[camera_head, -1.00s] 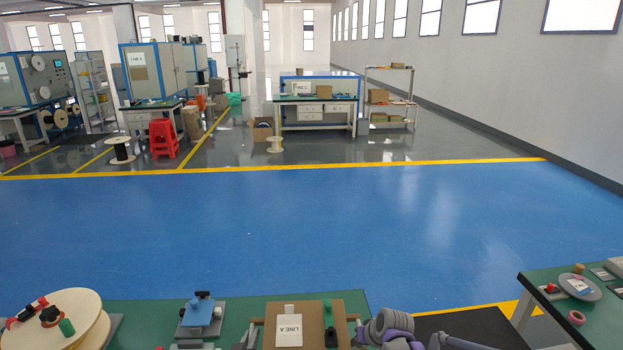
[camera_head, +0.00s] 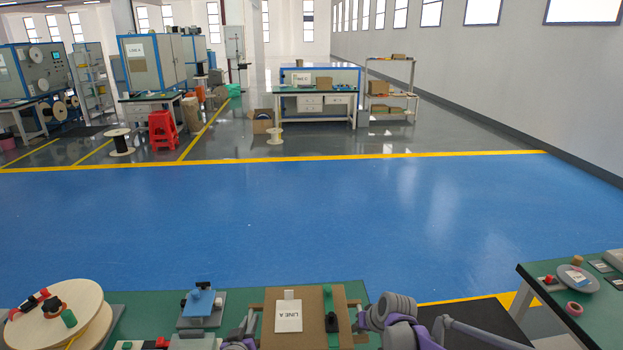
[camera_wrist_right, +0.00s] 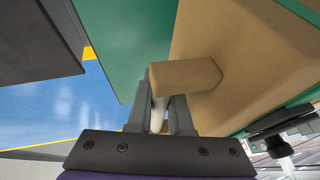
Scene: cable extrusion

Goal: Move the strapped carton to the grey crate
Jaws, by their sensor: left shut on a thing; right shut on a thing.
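The carton (camera_head: 305,335) is brown, with a white LINE A label on top, at the bottom middle of the head view by the green worktable. Its brown side also shows in the right wrist view (camera_wrist_right: 245,70). My left gripper (camera_head: 250,322) is shut at the carton's left side, around its handle as far as I can see. My right gripper (camera_wrist_right: 165,105) is shut on a brown block-like handle on the carton's right side. The carton's lower part is cut off by the frame, so I cannot tell if it touches the table. I cannot make out a grey crate.
A cream cable reel (camera_head: 85,305) and a blue fixture (camera_head: 202,302) stand on the worktable left of the carton. A second green table (camera_head: 590,310) with small parts is at the right. A dark mat-like area (camera_head: 480,318) lies between. Blue floor beyond is clear.

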